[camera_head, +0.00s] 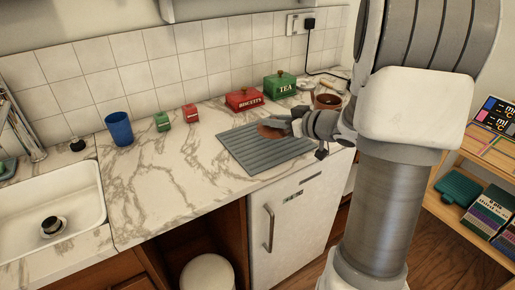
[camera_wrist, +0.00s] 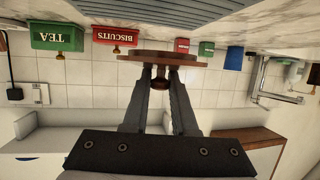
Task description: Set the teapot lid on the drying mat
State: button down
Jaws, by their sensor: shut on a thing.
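The teapot lid (camera_head: 269,131) is a reddish-brown disc over the far part of the grey ribbed drying mat (camera_head: 258,158). My gripper (camera_head: 286,126) reaches in from the right and is shut on the lid. In the wrist view, which is upside down, the lid (camera_wrist: 150,57) shows edge-on, with its knob (camera_wrist: 161,84) between my fingertips (camera_wrist: 160,78). I cannot tell whether the lid touches the mat. A brown pot (camera_head: 327,101) stands behind and right of the mat, partly beside my arm.
A red BISCUITS tin (camera_head: 244,99) and green TEA tin (camera_head: 280,86) stand behind the mat. Small red (camera_head: 190,113) and green (camera_head: 162,122) boxes and a blue cup (camera_head: 119,129) stand left. The sink (camera_head: 50,205) is far left. Marble counter left of the mat is clear.

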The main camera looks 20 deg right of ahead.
aim_at(263, 132)
jog(key=a+f, duration=0.1)
jog(key=a+f+b, duration=0.1)
jog(key=a, duration=0.1)
jog(key=a+f, duration=0.1)
jog(key=shift+w+a, duration=0.3)
jog(key=shift+w, duration=0.05)
jog(key=shift+f+b, duration=1.25)
jog(key=shift+f, duration=0.6)
jog(key=shift+f, duration=0.15)
jog(key=c, duration=0.7)
grip_release()
jog(key=shift+r, duration=0.2)
jog(key=p+v, duration=0.3)
jog(key=v, duration=0.9)
